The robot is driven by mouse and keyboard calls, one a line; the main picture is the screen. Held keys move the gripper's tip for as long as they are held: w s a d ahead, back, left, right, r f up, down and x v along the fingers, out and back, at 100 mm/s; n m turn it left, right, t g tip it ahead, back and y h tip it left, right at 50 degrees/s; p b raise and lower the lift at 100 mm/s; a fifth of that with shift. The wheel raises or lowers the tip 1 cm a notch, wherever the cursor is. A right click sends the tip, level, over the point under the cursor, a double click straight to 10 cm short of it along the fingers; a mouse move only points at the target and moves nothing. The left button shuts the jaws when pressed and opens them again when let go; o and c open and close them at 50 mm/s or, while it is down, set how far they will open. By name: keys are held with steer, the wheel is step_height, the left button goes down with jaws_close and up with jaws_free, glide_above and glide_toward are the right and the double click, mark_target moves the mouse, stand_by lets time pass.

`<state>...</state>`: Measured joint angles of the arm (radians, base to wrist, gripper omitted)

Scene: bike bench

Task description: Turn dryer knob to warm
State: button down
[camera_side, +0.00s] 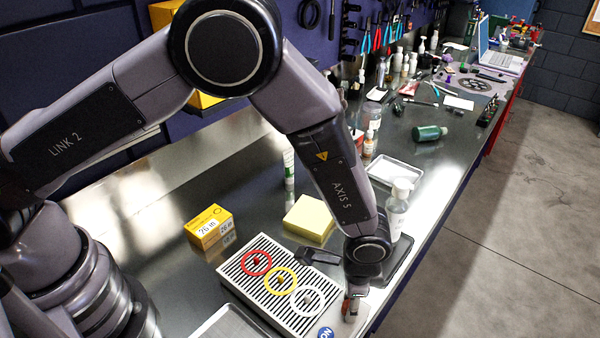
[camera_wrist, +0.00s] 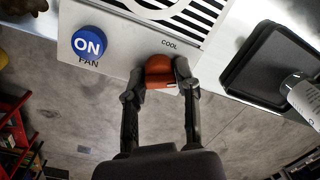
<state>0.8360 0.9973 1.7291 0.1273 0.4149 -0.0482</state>
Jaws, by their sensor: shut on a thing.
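The dryer (camera_side: 268,289) is a white box with dark slats on the bench, with red, yellow and white rings on its top. It also shows at the top of the wrist view (camera_wrist: 120,28). Its orange-red knob (camera_wrist: 160,72) sits on the front panel beside the word COOL; I cannot make out the knob's pointer clearly. A blue round ON button (camera_wrist: 88,42) marked FAN is to the knob's left. My gripper (camera_wrist: 160,80) is shut on the knob, one finger on each side. In the side view my gripper (camera_side: 353,305) is at the dryer's right end, and the knob is mostly hidden.
A black tray (camera_side: 397,258) with a white bottle (camera_side: 396,210) stands close to my wrist. A yellow block (camera_side: 309,218) and a yellow box (camera_side: 209,227) are behind the dryer. The bench's front edge is just beyond my gripper, with open floor past it.

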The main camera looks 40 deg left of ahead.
steer(key=shift+d+m, duration=0.15)
steer(key=shift+m, duration=0.45)
steer(key=shift+s, duration=0.1)
steer(key=c, duration=0.8)
jaws_free()
step_height(320, 180, up, 12)
steer(key=shift+s, duration=0.25)
steer(key=shift+d, duration=0.1)
